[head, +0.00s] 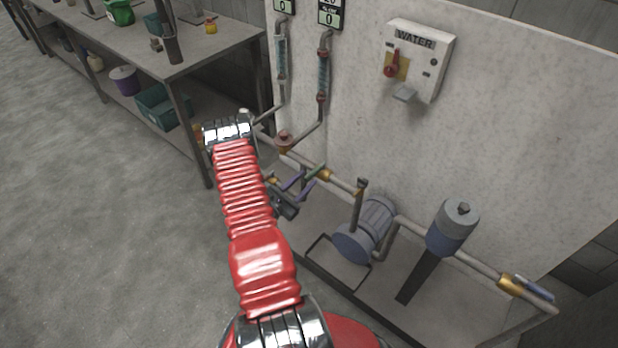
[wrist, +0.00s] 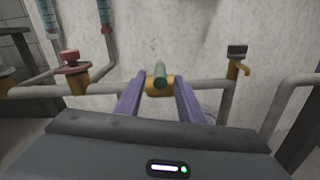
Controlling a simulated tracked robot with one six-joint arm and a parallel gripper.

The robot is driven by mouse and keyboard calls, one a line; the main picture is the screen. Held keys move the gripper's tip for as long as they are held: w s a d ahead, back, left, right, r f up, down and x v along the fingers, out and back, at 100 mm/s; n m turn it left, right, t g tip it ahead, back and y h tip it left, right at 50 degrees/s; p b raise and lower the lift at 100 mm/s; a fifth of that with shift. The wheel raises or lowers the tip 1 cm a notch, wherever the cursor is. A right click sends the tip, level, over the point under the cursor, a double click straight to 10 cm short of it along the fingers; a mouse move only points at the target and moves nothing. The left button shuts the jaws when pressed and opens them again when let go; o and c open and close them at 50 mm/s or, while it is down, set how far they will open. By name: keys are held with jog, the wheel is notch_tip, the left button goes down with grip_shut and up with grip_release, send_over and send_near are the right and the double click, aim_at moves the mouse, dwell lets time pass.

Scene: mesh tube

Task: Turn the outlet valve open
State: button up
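A brass valve (head: 326,175) with a green lever (head: 314,172) sits in the pipe along the wall, left of the pump. The lever sticks out from the wall, crosswise to the pipe. In the wrist view the lever (wrist: 160,74) shows nearly end-on in front of the brass body (wrist: 152,88). My gripper (head: 305,178) is open, its purple fingers in front of this valve. In the wrist view the fingers (wrist: 161,84) stand on either side of the lever, with gaps; contact is not visible. Another brass valve (head: 510,285) with a blue handle (head: 534,289) is at the right pipe end. No valve label is readable.
A blue-grey pump (head: 366,233) and a canister (head: 454,229) stand right of my gripper. A red handwheel (wrist: 71,58) is to the left in the wrist view. A WATER switch box (head: 417,59) hangs above. A workbench (head: 222,45) stands left.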

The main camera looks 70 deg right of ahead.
aim_at(309, 176)
jog(key=shift+x, duration=1.5)
grip_shut()
